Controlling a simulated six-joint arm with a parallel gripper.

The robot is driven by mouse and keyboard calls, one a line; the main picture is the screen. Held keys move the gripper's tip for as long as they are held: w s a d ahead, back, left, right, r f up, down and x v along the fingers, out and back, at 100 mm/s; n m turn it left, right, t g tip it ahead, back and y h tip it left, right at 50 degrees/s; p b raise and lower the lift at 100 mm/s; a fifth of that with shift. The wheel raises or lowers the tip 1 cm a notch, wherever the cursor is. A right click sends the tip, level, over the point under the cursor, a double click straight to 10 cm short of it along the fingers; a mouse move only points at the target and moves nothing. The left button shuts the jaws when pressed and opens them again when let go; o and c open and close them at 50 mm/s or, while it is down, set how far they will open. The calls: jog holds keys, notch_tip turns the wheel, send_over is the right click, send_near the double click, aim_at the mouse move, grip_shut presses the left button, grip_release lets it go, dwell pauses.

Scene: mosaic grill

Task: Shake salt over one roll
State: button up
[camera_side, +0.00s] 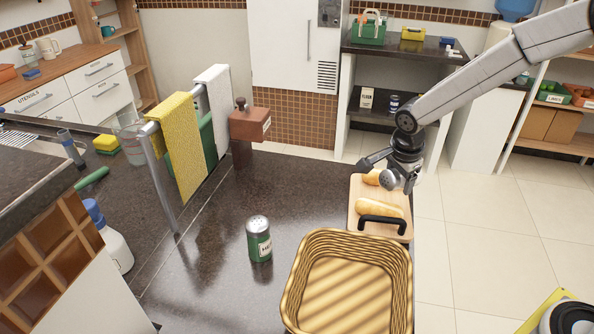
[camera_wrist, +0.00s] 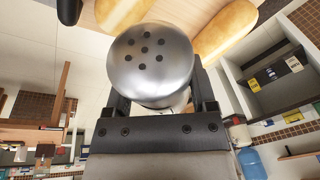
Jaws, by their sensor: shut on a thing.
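Two bread rolls lie on a wooden board (camera_side: 402,232) at the counter's right edge. The near roll (camera_side: 379,207) lies by the board's black handle, and the far roll (camera_side: 371,177) is partly covered by my gripper. My gripper (camera_side: 391,177) is above the board, shut on a shaker with a domed silver cap (camera_wrist: 150,62). In the wrist view the cap's dark holes face the camera, and two rolls show behind it, one at right (camera_wrist: 224,30) and one at left (camera_wrist: 124,10). The held shaker's body and label are mostly hidden. The shaker appears tilted in the side view.
A green shaker (camera_side: 260,240) with a silver cap stands upright on the dark counter; its label is too small to read. A wicker basket (camera_side: 300,290) stands in front of the board. A towel rack with a yellow towel (camera_side: 180,145) and a brown wooden mill (camera_side: 249,125) are farther left.

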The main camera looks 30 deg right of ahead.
jog(key=shift+r+h, duration=0.45)
jog(key=shift+h, duration=0.45)
jog(key=shift+r+h, duration=0.4)
jog(key=shift+h, duration=0.5)
jog(key=shift+r+h, duration=0.35)
jog(key=shift+h, duration=0.45)
jog(key=shift+r+h, duration=0.3)
jog(key=shift+h, duration=0.5)
